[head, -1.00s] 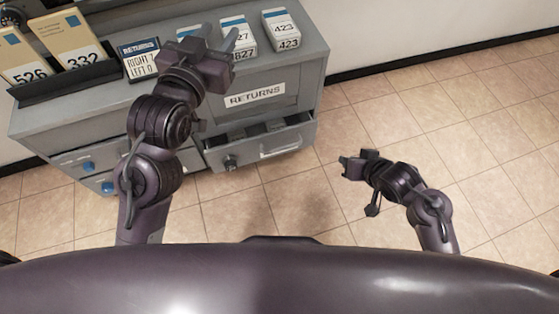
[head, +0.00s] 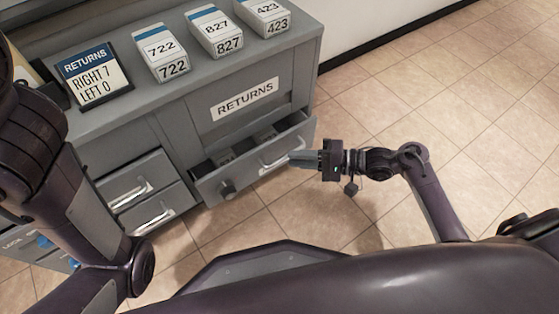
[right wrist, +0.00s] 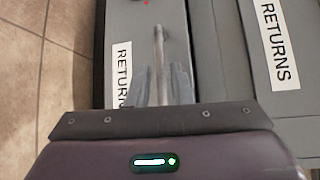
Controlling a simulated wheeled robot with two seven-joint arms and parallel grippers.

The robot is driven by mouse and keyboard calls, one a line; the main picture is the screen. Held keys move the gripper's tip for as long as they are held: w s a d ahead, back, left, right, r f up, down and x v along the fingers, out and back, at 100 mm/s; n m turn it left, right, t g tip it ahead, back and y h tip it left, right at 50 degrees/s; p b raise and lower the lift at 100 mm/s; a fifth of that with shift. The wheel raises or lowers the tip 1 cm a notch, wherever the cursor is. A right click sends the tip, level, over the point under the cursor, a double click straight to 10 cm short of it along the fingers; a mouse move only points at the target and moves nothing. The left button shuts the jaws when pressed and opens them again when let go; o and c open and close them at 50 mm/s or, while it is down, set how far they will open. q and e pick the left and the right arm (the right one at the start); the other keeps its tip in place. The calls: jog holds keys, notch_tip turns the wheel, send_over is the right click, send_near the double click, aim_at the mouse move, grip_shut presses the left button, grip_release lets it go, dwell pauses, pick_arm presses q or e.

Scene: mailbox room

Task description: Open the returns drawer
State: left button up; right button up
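The returns drawer (head: 245,182) is a grey drawer under the RETURNS sign (head: 246,98). It stands partly open, and its inside shows from above. Its front carries a bar handle (head: 280,154) and a round dark knob (head: 227,188). My right gripper (head: 298,158) is at the right end of the handle. In the right wrist view its two fingers (right wrist: 161,86) are apart, with the handle bar (right wrist: 159,45) between them; I see no firm contact. A RETURNS label (right wrist: 121,75) on the drawer front is partly hidden. My left gripper is out of view.
Card boxes 722 (head: 160,52), 827 (head: 214,31) and 423 (head: 262,16) stand on the cabinet top beside a returns card (head: 94,75). Two shut drawers (head: 138,188) are left of the returns drawer. The tiled floor (head: 430,100) at right is clear.

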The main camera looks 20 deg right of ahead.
aim_at(284, 157)
jog(key=b+x, duration=0.1)
jog(key=x, duration=0.2)
jog(key=shift+w+a+f+b, duration=0.2)
jog(key=shift+a+b, duration=0.1)
jog(key=shift+b, duration=0.1)
jog(key=shift+a+r, duration=0.1)
jog(key=shift+a, duration=0.15)
grip_shut()
